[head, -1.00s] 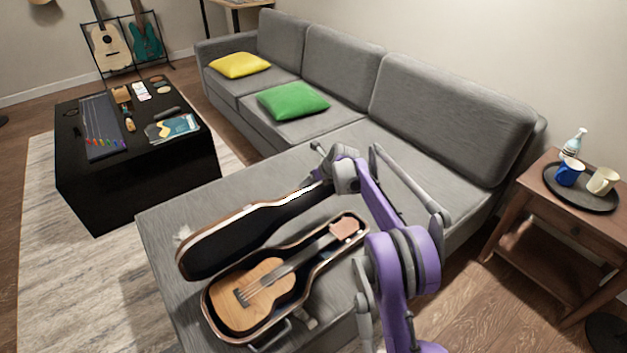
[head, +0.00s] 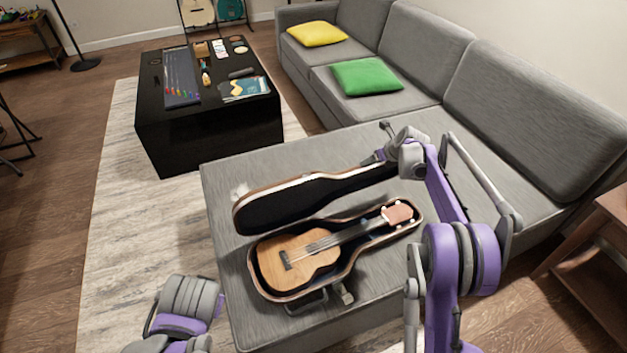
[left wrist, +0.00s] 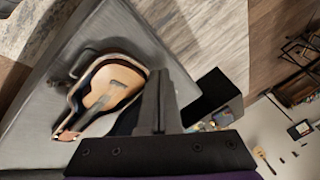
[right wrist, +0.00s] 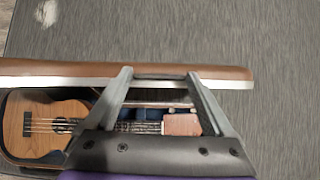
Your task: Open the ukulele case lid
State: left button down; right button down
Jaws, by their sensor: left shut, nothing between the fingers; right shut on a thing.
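The ukulele case (head: 262,290) lies open on the grey sofa seat, with a wooden ukulele (head: 300,258) in it. The case lid (head: 290,205) is swung up on the far side, its dark inside facing the ukulele. My right gripper (head: 376,158) is at the lid's narrow end. In the right wrist view, its fingers (right wrist: 160,76) are shut on the lid's brown and white edge. My left arm shows low in the head view, apart from the case. My left gripper (left wrist: 160,98) is shut and empty, with the case beyond it in the left wrist view.
Yellow (head: 317,33) and green (head: 367,76) cushions lie on the sofa. A wooden side table (head: 600,235) is at the right. The seat left of the case is mostly clear.

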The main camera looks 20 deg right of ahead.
pick_arm(q)
jog(key=w+d+r+m+t, duration=0.2)
jog(key=w+d+m, duration=0.3)
jog(key=w+d, duration=0.7)
jog(key=w+d+m+t, duration=0.3)
jog(key=d+m, duration=0.3)
jog(key=d, duration=1.4)
send_near(305, 176)
jog(key=shift+s+f+x, duration=0.15)
jog(key=shift+f+x, duration=0.05)
jog(key=shift+x, duration=0.9)
jog(key=shift+s+f+x, duration=0.15)
jog(key=shift+f+x, duration=0.05)
jog(key=shift+x, duration=0.9)
jog(key=shift+s+f+x, duration=0.15)
jog(key=shift+f+x, duration=0.05)
jog(key=shift+x, duration=0.95)
jog(key=shift+w+r, duration=0.2)
jog(key=shift+w, duration=0.65)
jog(key=shift+a, duration=0.1)
pick_arm(e)
jog(key=shift+c, duration=0.2)
grip_release()
jog(key=shift+o, duration=0.2)
